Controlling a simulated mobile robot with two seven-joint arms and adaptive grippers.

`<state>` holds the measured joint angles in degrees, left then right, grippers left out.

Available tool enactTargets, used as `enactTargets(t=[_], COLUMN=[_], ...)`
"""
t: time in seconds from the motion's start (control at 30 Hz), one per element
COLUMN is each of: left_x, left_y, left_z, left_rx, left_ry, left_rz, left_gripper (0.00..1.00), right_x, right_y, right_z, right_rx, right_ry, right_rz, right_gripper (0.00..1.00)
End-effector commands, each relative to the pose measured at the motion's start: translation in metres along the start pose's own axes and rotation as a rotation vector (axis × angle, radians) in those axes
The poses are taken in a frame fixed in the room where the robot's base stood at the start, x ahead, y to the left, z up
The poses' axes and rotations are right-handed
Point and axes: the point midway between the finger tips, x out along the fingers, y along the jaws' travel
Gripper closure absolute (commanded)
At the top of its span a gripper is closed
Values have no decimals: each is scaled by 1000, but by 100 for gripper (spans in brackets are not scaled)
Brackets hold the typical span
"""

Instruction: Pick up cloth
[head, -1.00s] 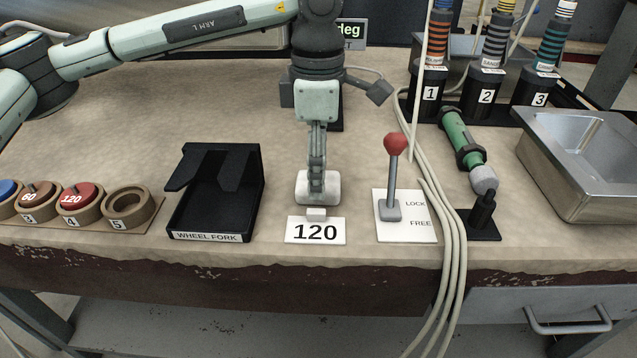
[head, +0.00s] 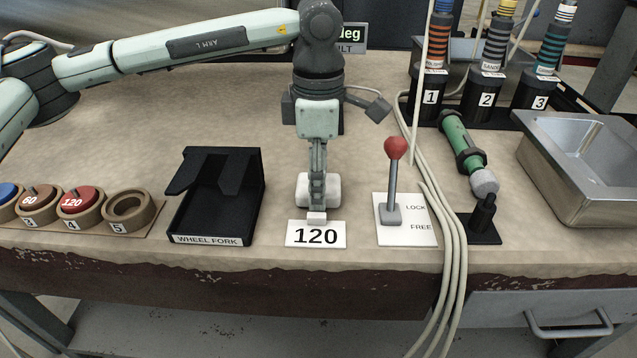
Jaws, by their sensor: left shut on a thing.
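The white cloth (head: 303,190) is a small, rounded, folded bundle on the bench, just behind the "120" card. My left gripper (head: 317,197) points straight down at it from above and is shut on it. A finger runs down in front of the cloth's middle, so white shows on both sides of it. I cannot tell whether the cloth still touches the bench. My right gripper is not in view.
A black wheel fork holder (head: 215,205) stands close on the left, with round numbered cups (head: 128,207) beyond it. A red-knobbed lever (head: 394,185) stands close on the right, near hoses (head: 450,230), a green tool (head: 460,145) and a metal sink (head: 590,170).

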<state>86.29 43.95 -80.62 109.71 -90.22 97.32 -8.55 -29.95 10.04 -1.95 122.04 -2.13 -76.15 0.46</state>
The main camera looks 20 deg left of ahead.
Motion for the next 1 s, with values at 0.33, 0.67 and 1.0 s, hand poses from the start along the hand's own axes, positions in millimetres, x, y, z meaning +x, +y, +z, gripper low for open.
enactTargets(t=[0.33, 0.67, 1.0], left_x=[-42, -84, -106], left_y=[-4, -52, -76], left_z=[-5, -58, -84], left_rx=[-1, -1, -1], left_ry=[-2, -1, 0], left_rz=[2, 3, 1], left_gripper=[78, 78, 78], right_x=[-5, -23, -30], right_y=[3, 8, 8], right_z=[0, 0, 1], right_rx=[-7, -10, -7], right_ry=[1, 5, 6], right_rz=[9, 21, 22], right_gripper=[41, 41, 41])
